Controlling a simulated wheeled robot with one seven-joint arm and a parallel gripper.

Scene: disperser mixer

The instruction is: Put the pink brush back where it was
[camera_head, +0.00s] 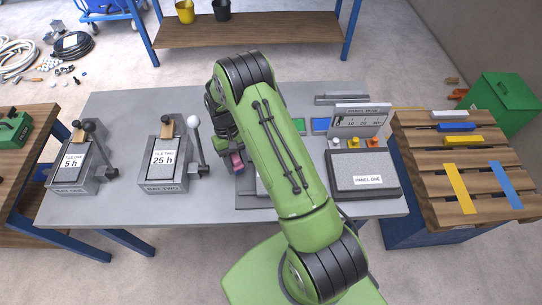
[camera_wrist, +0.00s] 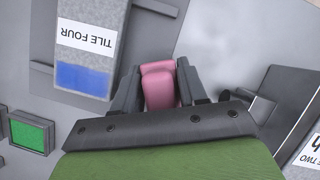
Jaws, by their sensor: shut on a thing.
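The pink brush (camera_wrist: 160,86) sits between the two fingers of my gripper (camera_wrist: 160,92) in the wrist view, and both fingers press on its sides. In the head view the pink brush (camera_head: 237,162) shows just below my gripper (camera_head: 234,155), over the grey table between the tile two bay and the middle of the table. My forearm hides part of the table to the right of it. Whether the brush touches the surface beneath, I cannot tell.
The tile one (camera_head: 72,162) and tile two (camera_head: 163,159) bays, with levers, stand at the left of the grey table (camera_head: 120,110). Panel one (camera_head: 367,181) is at the right. Tile four (camera_wrist: 91,40) shows in the wrist view. A wooden pallet (camera_head: 425,190) with coloured blocks stands further right.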

